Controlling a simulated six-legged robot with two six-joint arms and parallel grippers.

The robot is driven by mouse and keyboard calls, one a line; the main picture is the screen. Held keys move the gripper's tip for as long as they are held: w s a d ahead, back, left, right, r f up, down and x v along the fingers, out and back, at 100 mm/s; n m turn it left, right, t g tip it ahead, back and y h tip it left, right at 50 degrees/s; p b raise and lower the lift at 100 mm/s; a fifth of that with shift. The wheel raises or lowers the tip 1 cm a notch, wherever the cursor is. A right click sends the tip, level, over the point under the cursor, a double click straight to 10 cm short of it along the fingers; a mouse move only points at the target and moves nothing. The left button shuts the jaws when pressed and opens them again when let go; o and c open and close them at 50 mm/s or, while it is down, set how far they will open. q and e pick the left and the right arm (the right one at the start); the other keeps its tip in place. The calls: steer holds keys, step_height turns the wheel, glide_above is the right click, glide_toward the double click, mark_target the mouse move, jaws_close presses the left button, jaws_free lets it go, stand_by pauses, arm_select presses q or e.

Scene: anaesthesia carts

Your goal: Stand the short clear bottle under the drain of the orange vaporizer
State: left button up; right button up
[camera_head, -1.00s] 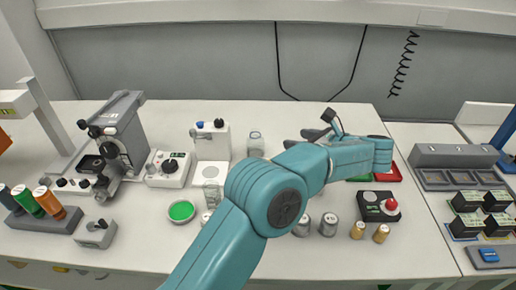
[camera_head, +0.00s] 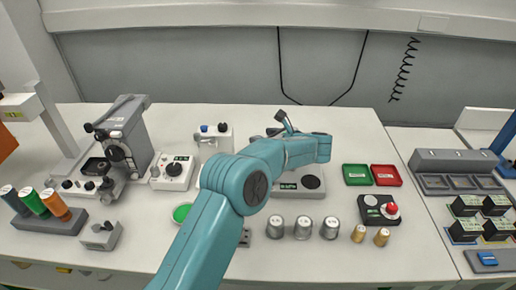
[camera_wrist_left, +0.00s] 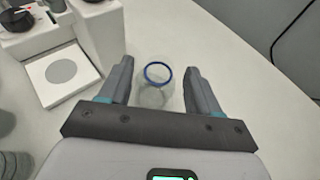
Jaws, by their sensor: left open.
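A short clear bottle (camera_wrist_left: 155,96) with a blue rim stands upright between the spread fingers of my left gripper (camera_wrist_left: 159,76) in the left wrist view. The fingers lie on either side of it, and I see no clear contact. An orange cylinder (camera_head: 56,206) stands in a grey rack at the far left. I cannot tell whether it is the orange vaporizer, and no drain can be made out. My right gripper is not in view.
A white device (camera_head: 214,138) with a blue and a black knob stands left of the gripper. Its base plate with a grey disc (camera_wrist_left: 61,71) shows left of the bottle. A grey machine (camera_head: 128,140) stands further left. Metal cans (camera_head: 303,227) line the front. The back centre is clear.

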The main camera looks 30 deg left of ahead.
arm_select(q)
steer(key=shift+a+f, duration=0.15)
steer(key=shift+a, duration=0.4)
steer(key=shift+w+d, duration=0.1)
steer(key=shift+w, duration=0.05)
steer(key=c, duration=0.4)
jaws_close()
